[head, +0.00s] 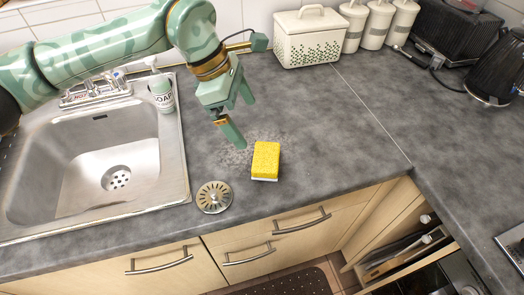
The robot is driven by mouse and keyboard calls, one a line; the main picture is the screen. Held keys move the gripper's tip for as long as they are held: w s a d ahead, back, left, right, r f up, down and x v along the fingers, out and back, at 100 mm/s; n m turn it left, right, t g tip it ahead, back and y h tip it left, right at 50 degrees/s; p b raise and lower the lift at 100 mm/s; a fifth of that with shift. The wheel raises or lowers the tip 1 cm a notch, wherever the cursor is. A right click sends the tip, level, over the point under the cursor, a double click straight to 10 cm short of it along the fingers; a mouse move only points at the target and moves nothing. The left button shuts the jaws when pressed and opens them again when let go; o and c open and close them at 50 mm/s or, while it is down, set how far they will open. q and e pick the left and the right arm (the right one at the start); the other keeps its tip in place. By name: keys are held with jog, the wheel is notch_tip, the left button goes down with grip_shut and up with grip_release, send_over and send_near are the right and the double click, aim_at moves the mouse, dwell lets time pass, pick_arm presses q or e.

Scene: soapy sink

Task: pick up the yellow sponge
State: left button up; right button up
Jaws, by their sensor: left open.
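The yellow sponge (265,160) lies on the grey counter, to the right of the sink, with a pale layer showing along its lower edge. My left gripper (240,119) is open and empty above the counter, up and to the left of the sponge. Its fingers point down and are apart from the sponge. My right gripper does not show.
A metal sink strainer (214,197) lies below left of the sponge, near the counter edge. The sink (90,170) and a soap bottle (161,92) are at the left. A bread bin (311,38) stands at the back. The counter right of the sponge is clear.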

pick_arm(q)
jog(key=b, duration=0.1)
send_over(266, 155)
jog(key=a, duration=0.2)
notch_tip(266, 155, down, 7)
jog(key=shift+w+f, duration=0.1)
jog(key=shift+f, duration=0.05)
jog(key=shift+d+f, duration=0.25)
jog(key=shift+f, duration=0.15)
jog(key=b+x, duration=0.1)
jog(key=x, duration=0.4)
jog(key=shift+a+f, duration=0.1)
jog(key=shift+a, duration=0.05)
jog(key=c, duration=0.9)
